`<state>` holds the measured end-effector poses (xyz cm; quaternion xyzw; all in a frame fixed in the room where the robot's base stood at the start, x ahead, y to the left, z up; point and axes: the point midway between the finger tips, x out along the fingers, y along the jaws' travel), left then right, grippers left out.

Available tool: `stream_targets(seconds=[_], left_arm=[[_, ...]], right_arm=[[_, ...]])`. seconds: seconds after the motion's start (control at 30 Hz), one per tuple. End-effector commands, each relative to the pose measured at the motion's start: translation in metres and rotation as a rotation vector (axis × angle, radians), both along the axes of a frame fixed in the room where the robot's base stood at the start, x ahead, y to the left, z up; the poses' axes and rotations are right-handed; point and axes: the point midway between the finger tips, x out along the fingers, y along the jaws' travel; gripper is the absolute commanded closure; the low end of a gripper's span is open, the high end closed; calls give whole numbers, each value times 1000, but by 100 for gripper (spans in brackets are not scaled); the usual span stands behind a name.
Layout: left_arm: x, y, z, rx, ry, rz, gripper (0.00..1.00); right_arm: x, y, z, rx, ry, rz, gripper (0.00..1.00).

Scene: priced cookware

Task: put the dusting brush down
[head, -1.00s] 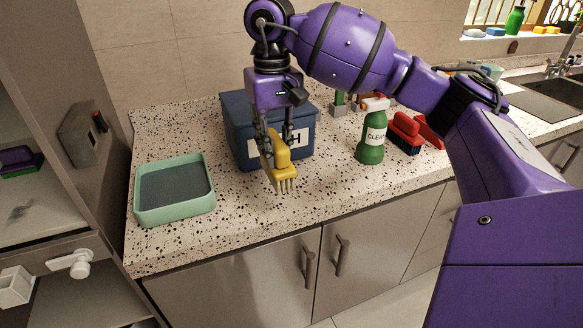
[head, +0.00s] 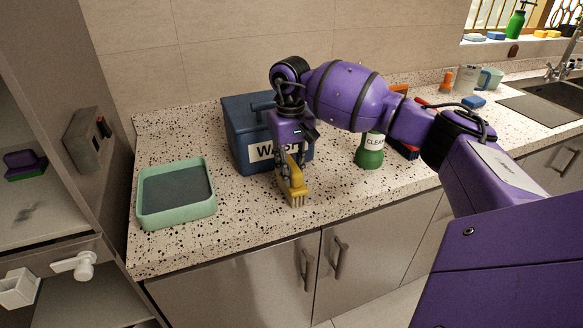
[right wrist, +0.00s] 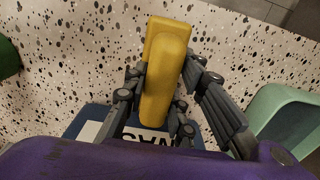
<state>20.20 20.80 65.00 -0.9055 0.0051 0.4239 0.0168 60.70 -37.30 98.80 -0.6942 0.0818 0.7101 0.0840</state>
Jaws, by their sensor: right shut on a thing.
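The yellow dusting brush (head: 296,191) is in my right gripper (head: 290,178), in front of the blue box. Its pale bristles point down, close to the speckled counter (head: 240,215); I cannot tell whether they touch it. In the right wrist view the yellow brush (right wrist: 164,75) lies between the two dark fingers of my right gripper (right wrist: 168,92), which are shut on it. My left gripper is in no view.
A blue box (head: 243,128) with a white label stands just behind the brush. A green tray (head: 177,219) with a dark inside sits on the left. A green spray bottle (head: 369,157) stands to the right. Counter between tray and brush is clear.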

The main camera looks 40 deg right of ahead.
Motion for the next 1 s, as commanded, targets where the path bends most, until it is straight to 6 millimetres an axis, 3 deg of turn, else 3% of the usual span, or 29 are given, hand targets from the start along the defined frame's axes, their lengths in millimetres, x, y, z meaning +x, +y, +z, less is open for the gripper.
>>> stream_targets(seconds=[0.27,0.3,0.43,0.77,1.0], left_arm=[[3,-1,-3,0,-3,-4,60],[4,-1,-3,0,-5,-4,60],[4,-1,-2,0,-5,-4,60],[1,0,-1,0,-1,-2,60],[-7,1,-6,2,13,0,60]], right_arm=[[0,0,-4,0,1,-1,100],[0,0,-4,0,1,-1,72],[0,0,-3,0,1,-1,57],[0,0,0,0,0,-1,57],[2,0,32,-1,-3,-1,57]])
